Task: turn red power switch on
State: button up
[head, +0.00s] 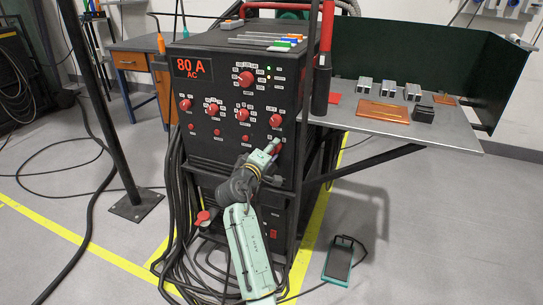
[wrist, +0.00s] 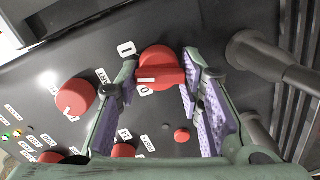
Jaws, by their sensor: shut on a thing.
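The red power switch (wrist: 160,62) is a round red knob with a raised grip bar on the dark front panel, in the upper middle of the wrist view. A white label "1" lies to its upper left and a "0" to its lower left. The white mark on its bar is beside the "0". My gripper (wrist: 160,75) has one finger on each side of the knob and is shut on it. In the head view, my gripper (head: 272,147) is at the lower right of the panel and mostly hides the switch.
The black welding machine (head: 225,160) shows a lit red "80 A AC" display and several other red knobs. Another red knob (wrist: 76,97) is left of my gripper in the wrist view. A metal side table (head: 440,135) stands to the right. A foot pedal (head: 341,261) lies on the floor.

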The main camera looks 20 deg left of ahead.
jog(key=m+b, duration=0.1)
jog(key=m, duration=0.1)
jog(key=m+b, duration=0.1)
jog(key=m, duration=0.1)
jog(key=shift+d+r+m+y+b, duration=0.1)
jog(key=shift+r+m+y+b, duration=0.1)
jog(key=shift+m+y+b, duration=0.15)
jog(key=shift+d, duration=0.1)
dwell(0.4)
jog(key=o, duration=1.1)
jog(key=shift+f, duration=0.1)
jog(key=s, duration=0.8)
jog(key=s+r, duration=0.1)
jog(key=s, duration=0.3)
jog(key=shift+a, duration=0.25)
